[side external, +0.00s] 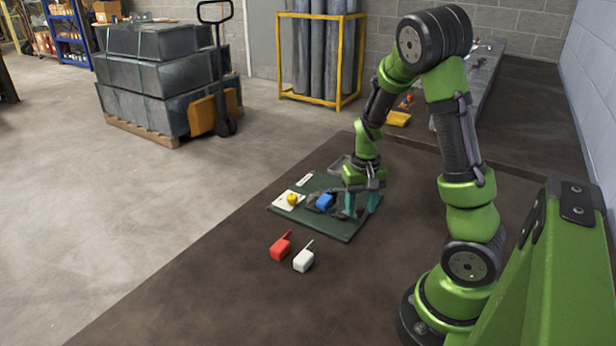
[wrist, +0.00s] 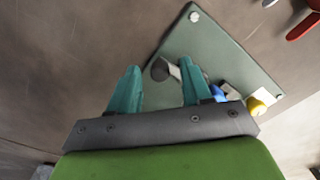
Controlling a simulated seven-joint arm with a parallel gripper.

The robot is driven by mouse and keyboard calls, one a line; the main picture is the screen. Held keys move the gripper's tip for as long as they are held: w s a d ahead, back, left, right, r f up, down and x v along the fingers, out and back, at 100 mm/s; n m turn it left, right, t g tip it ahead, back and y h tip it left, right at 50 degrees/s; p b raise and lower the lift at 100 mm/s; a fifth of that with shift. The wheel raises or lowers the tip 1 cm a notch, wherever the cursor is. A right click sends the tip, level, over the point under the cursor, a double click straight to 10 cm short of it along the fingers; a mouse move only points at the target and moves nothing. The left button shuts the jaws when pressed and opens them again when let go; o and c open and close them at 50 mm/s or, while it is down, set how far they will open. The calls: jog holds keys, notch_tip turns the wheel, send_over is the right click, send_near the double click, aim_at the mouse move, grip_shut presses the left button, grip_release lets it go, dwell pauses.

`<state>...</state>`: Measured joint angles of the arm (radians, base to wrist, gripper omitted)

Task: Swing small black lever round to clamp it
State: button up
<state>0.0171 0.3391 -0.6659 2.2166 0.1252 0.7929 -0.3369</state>
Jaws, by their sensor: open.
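A dark green board (side external: 322,222) lies on the brown bench and also shows in the wrist view (wrist: 215,45). My gripper (side external: 362,206) is low over its right part, pointing down. In the wrist view my gripper (wrist: 159,66) has its two teal fingers spread wide with a gap between them. A small dark rounded piece with a grey arm, which looks like the black lever (wrist: 160,70), shows in that gap, and I see no finger closed on it. In the side view my fingers hide it. A blue block (side external: 325,201) sits left of my gripper, partly hidden in the wrist view.
A yellow knob (side external: 292,199) on a white plate stands at the board's left. A red-handled tool (side external: 281,246) and a white one (side external: 303,258) lie on the bench in front of the board. The bench's front is otherwise clear.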

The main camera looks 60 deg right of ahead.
jog(key=shift+c, duration=0.5)
grip_shut()
jog(key=shift+a+m, duration=0.15)
jog(key=shift+m, duration=0.15)
jog(key=m, duration=0.1)
jog(key=a+m, duration=0.1)
jog(key=m, duration=0.1)
jog(key=a+m, duration=0.1)
jog(key=shift+w, duration=0.25)
jog(key=m, duration=0.1)
jog(key=w+a+m, duration=0.1)
jog(key=m, duration=0.3)
jog(key=shift+w+a, duration=0.15)
jog(key=shift+a, duration=0.1)
jog(key=m, duration=0.1)
jog(key=w+m, duration=0.1)
jog(key=m, duration=0.1)
jog(key=a+m, duration=0.1)
jog(key=shift+w, duration=0.35)
jog(key=shift+w+a+m, duration=0.1)
jog(key=shift+w+m, duration=0.35)
jog(key=shift+m, duration=0.65)
jog(key=shift+w+m, duration=0.4)
jog(key=shift+m, duration=0.7)
